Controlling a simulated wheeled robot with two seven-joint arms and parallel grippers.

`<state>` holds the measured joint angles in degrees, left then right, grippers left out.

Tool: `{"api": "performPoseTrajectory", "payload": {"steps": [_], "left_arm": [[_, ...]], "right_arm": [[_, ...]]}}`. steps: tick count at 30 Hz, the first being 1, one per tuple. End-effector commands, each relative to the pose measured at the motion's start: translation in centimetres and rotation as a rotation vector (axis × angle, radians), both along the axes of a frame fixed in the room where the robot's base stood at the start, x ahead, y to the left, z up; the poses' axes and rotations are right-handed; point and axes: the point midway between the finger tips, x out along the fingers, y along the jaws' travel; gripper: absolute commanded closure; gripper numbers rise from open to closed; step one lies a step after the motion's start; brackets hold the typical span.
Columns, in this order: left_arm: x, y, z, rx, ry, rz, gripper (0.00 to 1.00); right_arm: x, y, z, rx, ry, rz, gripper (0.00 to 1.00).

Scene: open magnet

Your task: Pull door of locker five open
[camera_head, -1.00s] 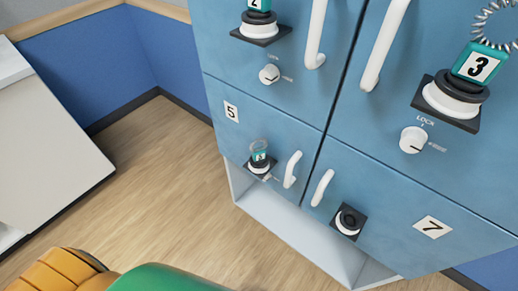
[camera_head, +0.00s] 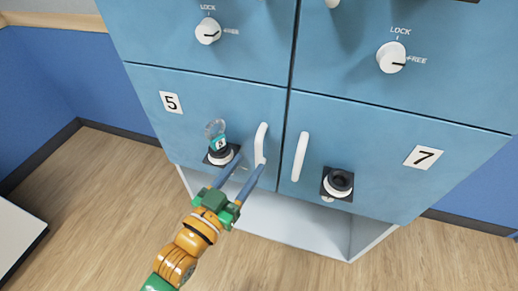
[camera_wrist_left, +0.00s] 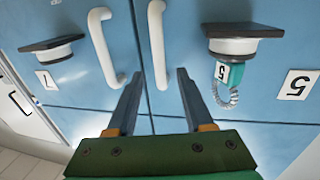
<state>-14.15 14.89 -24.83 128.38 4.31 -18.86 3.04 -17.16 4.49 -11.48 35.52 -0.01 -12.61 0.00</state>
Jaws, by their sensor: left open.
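The blue door of locker five (camera_head: 195,85) is shut, flush with its neighbours, and bears a "5" label (camera_head: 171,102). Its white bar handle (camera_head: 261,145) is near the door's right edge. My left gripper (camera_head: 250,163) is open at the handle's lower end, its blue-grey fingers pointing at the door. In the left wrist view, which is inverted, the handle (camera_wrist_left: 157,40) ends between the two spread fingers (camera_wrist_left: 160,76); I cannot tell whether they touch it. A round lock with a teal key tag (camera_head: 219,145) sits left of the handle. My right gripper is out of view.
Locker seven (camera_head: 423,157) is shut on the right, its white handle (camera_head: 300,157) close to locker five's. Doors with lock knobs (camera_head: 208,31) are above. An open pale recess (camera_head: 285,220) lies below. Wooden floor (camera_head: 90,200) is free at the left.

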Motion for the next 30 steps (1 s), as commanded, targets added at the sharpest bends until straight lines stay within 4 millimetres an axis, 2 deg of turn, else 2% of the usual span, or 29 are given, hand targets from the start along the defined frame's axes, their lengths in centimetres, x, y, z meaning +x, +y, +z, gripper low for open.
{"api": "performPoseTrajectory", "payload": {"steps": [6,9,17,18,21,24,30], "left_arm": [[3.9,-2.2,0.1,-0.001,0.000,0.001,0.48],[5.0,-2.8,0.0,0.000,0.001,0.001,0.48],[5.4,-3.0,-0.1,0.001,0.003,0.000,0.48],[5.4,-3.0,-0.1,0.001,0.003,0.000,0.51],[5.4,-3.0,-0.1,0.001,0.003,0.001,0.78],[5.4,-3.0,-0.1,0.001,0.003,0.001,1.00],[5.4,-3.0,-0.1,0.001,0.003,0.001,1.00]], "right_arm": [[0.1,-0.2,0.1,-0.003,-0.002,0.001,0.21],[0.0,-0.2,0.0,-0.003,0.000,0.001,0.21],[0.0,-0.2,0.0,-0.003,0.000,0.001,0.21],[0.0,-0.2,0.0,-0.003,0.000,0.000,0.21],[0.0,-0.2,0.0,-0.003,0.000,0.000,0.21],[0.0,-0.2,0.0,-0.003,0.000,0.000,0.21],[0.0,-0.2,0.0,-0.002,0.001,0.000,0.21]]}}
